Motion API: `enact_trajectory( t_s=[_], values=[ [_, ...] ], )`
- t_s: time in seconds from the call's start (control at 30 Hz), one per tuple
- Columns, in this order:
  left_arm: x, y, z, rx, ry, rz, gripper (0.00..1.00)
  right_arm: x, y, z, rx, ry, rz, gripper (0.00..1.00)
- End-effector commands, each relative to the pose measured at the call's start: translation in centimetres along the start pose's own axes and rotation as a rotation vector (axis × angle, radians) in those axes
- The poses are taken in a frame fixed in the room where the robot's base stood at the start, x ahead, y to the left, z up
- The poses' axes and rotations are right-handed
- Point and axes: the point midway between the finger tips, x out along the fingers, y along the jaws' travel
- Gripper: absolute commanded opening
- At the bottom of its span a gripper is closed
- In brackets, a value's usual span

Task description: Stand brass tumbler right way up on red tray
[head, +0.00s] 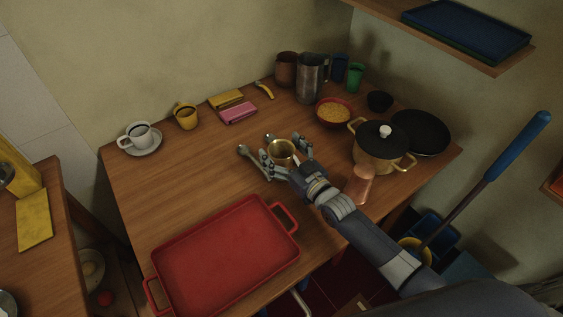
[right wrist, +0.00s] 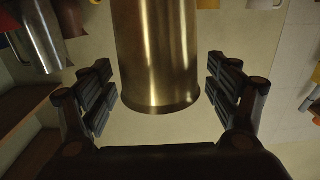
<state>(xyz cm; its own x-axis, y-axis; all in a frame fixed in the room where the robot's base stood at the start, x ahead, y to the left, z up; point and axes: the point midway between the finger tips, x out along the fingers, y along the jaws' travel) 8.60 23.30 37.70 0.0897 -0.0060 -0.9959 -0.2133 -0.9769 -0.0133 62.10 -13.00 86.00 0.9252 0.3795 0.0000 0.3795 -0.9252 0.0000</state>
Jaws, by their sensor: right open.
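The brass tumbler (head: 282,157) is on the wooden table, behind the red tray. It looks upright, with its round dark mouth facing up. My right gripper (head: 262,146) is open, with one finger on each side of the tumbler. In the right wrist view the shiny tumbler (right wrist: 158,55) stands between the spread fingers, with a visible gap on both sides. The red tray (head: 225,258) lies empty at the table's front edge, left of my right arm. My left gripper is not in view.
A lidded pot (head: 378,160), a copper vessel (head: 359,186) and a black pan (head: 420,132) are close to my right arm. A bowl of food (head: 333,112) and a metal pitcher (head: 310,78) stand behind.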

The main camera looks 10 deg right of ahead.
Motion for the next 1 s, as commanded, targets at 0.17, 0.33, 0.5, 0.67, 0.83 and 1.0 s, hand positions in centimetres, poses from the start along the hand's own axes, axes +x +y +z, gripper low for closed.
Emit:
enact_trajectory(
  t_s=[0.17, 0.33, 0.5, 0.67, 0.83, 1.0],
  values=[
    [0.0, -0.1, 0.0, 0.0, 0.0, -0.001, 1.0, 0.0, 0.0, 0.0, 0.0, 0.0, 0.0, 0.54],
    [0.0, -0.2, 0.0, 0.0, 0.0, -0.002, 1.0, 0.0, 0.0, 0.0, 0.0, 0.0, 0.0, 0.19],
    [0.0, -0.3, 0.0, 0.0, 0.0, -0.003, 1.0, 0.0, 0.0, 0.0, 0.0, 0.001, 0.0, 0.13],
    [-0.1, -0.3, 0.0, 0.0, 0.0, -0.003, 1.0, 0.0, 0.0, -0.8, 0.0, 0.003, 0.0, 0.13],
    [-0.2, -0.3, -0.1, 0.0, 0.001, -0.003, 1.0, 0.0, 0.0, -3.6, 0.0, 0.006, 0.0, 0.13],
    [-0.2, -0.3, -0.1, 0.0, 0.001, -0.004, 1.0, 0.0, -0.1, -7.0, 0.0, 0.005, -0.001, 0.13]
  ],
)
